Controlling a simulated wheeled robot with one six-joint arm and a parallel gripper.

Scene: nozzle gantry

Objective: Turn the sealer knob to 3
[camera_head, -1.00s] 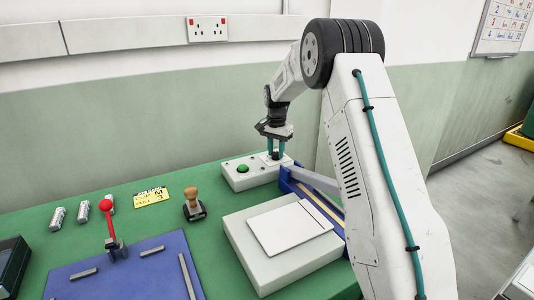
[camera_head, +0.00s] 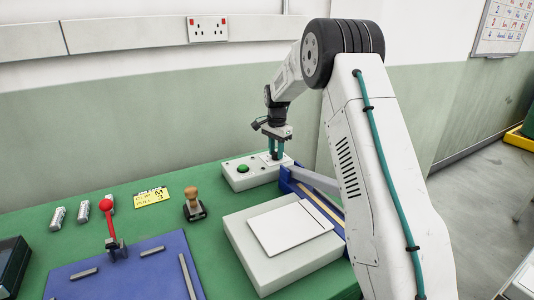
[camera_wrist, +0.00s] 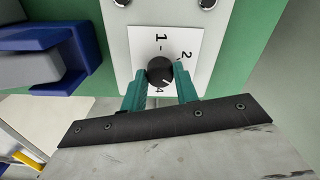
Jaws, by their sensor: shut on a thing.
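The sealer knob (camera_wrist: 160,70) is black and round, on a white dial plate (camera_wrist: 187,38) in the wrist view. The numbers 1 and 2 show beside it, and a partly hidden 4 is near my fingers. The 3 cannot be made out, and I cannot tell for sure which number the knob points at. My gripper (camera_wrist: 160,84) has its teal fingers on both sides of the knob, shut on it. In the head view my gripper (camera_head: 274,153) reaches down onto the right end of the pale control box (camera_head: 237,182), hiding the knob.
A green button (camera_head: 243,168) is on the same box. The blue sealer frame (camera_head: 290,183) and its grey bar stand right beside it. A pale block (camera_head: 250,250) with a white sheet is in front. A wooden-handled stamp (camera_head: 194,205) and a yellow card (camera_head: 151,197) lie left.

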